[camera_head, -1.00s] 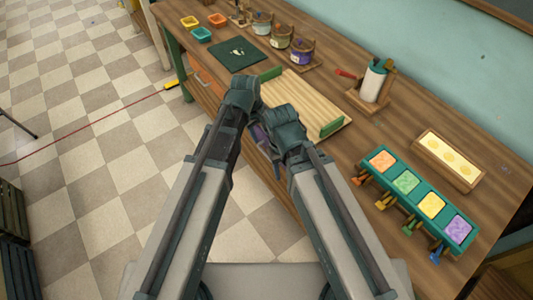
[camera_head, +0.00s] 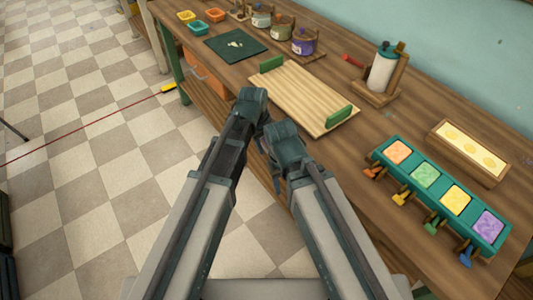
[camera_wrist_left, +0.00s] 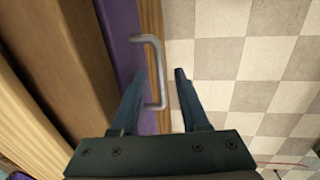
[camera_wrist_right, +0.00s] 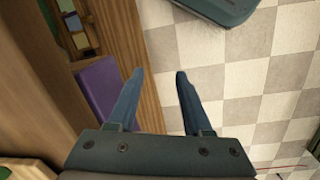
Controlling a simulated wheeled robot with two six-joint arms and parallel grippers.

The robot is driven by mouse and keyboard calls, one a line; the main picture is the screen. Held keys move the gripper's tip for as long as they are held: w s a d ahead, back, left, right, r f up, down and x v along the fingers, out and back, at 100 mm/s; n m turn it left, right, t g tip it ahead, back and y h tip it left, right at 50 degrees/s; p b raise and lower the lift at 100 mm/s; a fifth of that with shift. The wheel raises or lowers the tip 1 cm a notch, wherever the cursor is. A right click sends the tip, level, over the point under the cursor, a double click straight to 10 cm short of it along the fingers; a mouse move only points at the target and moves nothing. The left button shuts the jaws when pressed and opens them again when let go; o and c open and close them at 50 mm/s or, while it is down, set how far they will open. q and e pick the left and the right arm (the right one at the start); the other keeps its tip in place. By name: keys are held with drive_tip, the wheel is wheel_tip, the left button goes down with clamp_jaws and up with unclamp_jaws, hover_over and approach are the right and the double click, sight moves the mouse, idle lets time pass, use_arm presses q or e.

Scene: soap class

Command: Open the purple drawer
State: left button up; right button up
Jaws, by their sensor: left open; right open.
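The purple drawer (camera_wrist_left: 125,55) shows its front in the left wrist view, with a grey metal bar handle (camera_wrist_left: 158,68) standing out from it. My left gripper (camera_wrist_left: 160,75) is open, and the handle lies between its two fingers; I cannot tell whether they touch it. My right gripper (camera_wrist_right: 160,73) is open and empty over the floor, beside the bench front. A purple panel (camera_wrist_right: 98,88) shows left of it in the right wrist view; I cannot tell whether it is the same drawer. In the head view my wrists hide the purple drawer and both fingertips.
The wooden bench (camera_head: 340,160) carries a tray with green handles (camera_head: 288,92), a soap mould row (camera_head: 425,170), a dark mat (camera_head: 228,46) and jars (camera_head: 283,32). An orange drawer (camera_head: 205,82) is further along the front.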

use_arm(q)
drive_tip(key=shift+w+d+f+b, duration=0.1)
drive_tip(key=shift+f+b, duration=0.2)
drive_tip(key=shift+f, duration=0.35)
clamp_jaws()
idle(1.0)
